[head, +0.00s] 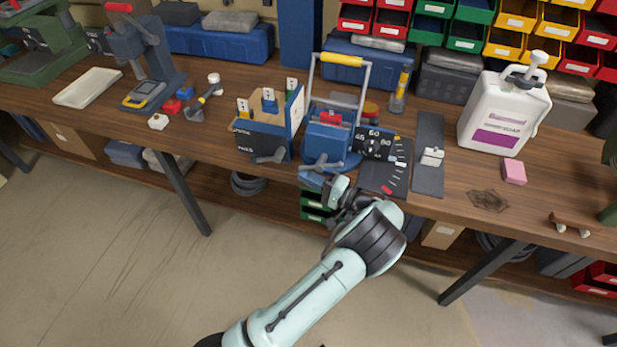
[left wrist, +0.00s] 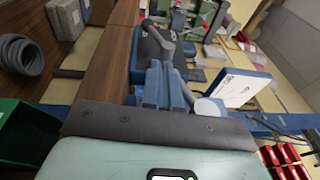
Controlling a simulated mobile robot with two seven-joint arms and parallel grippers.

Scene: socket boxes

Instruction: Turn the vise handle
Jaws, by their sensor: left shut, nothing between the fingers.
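The blue vise (head: 327,143) stands at the bench's front edge in the head view, with a red part on top. A metal hoop with a yellow grip (head: 342,60) rises at it; I cannot tell if it belongs to the vise. My left gripper (head: 311,178) is low in front of the vise and points left. Its fingers (left wrist: 166,88) look shut and empty in the left wrist view. A grey lever (left wrist: 168,36) lies beyond the fingertips, apparently the one on the neighbouring blue box (head: 268,157). The vise handle is not clearly made out. My right gripper is not in view.
A dark dial plate (head: 382,163) with numbers is right of the vise, then a grey strip with a small block (head: 432,156). A white soap jug (head: 503,108) and a pink block (head: 514,171) stand further right.

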